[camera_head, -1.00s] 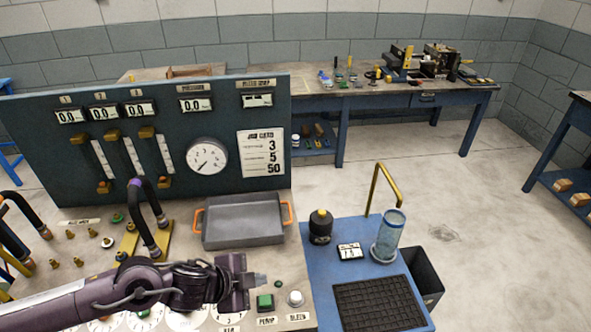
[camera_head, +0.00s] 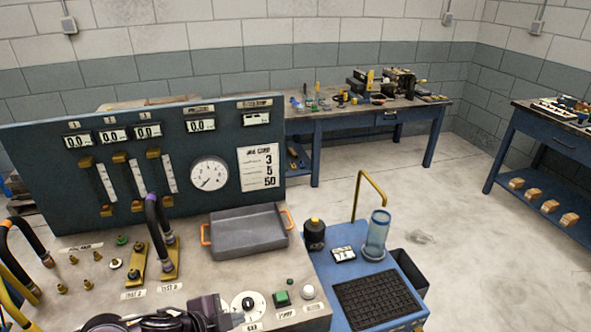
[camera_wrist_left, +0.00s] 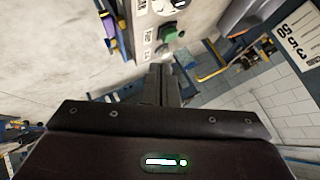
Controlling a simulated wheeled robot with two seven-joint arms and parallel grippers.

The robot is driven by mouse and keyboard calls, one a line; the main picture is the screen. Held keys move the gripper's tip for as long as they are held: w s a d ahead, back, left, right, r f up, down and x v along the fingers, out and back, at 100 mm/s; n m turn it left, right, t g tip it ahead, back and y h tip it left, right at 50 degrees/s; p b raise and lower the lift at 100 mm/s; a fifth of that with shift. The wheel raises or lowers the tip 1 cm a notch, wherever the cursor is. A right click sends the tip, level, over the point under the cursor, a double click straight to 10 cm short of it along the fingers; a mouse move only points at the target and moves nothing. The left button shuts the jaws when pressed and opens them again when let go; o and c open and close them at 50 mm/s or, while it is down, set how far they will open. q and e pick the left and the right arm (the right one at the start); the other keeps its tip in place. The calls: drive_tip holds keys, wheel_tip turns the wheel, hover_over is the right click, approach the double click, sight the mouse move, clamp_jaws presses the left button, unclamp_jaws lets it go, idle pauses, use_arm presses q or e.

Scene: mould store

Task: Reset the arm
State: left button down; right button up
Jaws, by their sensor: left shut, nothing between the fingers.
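My left gripper (camera_head: 232,320) is low at the bottom edge of the head view, in front of the test bench's front strip. Its fingers are together and empty; in the left wrist view the closed fingers (camera_wrist_left: 161,84) point toward the bench front. Most of the left arm is cut off by the lower edge of the head view. A green button (camera_head: 282,298) and a white knob (camera_head: 308,291) are to the right of the gripper; the green button also shows in the left wrist view (camera_wrist_left: 168,31). My right gripper is not in view.
The bench bears a grey tray (camera_head: 250,232) with orange handles, hoses (camera_head: 158,225) and an upright gauge panel (camera_head: 100,175). A blue side table (camera_head: 345,262) holds a glass cylinder (camera_head: 377,235) and a black bottle (camera_head: 314,234). Floor (camera_head: 480,240) is clear at right.

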use_arm(q)
drive_tip(key=d+r+n+t+y, duration=0.1)
drive_tip(key=d+r+n+t, duration=0.1)
drive_tip(key=d+r+n, duration=0.3)
drive_tip(key=s+a+f+n+g+y, duration=0.55)
drive_tip(key=s+a+n, duration=0.5)
drive_tip(key=s, duration=0.25)
wheel_tip(320, 180, down, 29)
drive_tip(key=s+m+g+b, duration=0.1)
drive_tip(key=g+b, duration=0.1)
drive_tip(key=s+a+f, duration=0.2)
drive_tip(key=s+f, duration=0.8)
drive_tip(key=f, duration=0.1)
drive_tip(key=s+a+f+g+b, duration=0.1)
drive_tip(key=s+a+f, duration=0.1)
drive_tip(key=s+f, duration=0.8)
drive_tip(key=shift+s+a+f, duration=0.15)
drive_tip(key=shift+s+f, duration=0.1)
drive_tip(key=shift+f, duration=0.25)
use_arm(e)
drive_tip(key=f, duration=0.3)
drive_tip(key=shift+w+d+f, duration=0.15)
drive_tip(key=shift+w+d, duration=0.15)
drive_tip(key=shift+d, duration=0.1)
use_arm(q)
drive_tip(key=shift+m+h, duration=0.25)
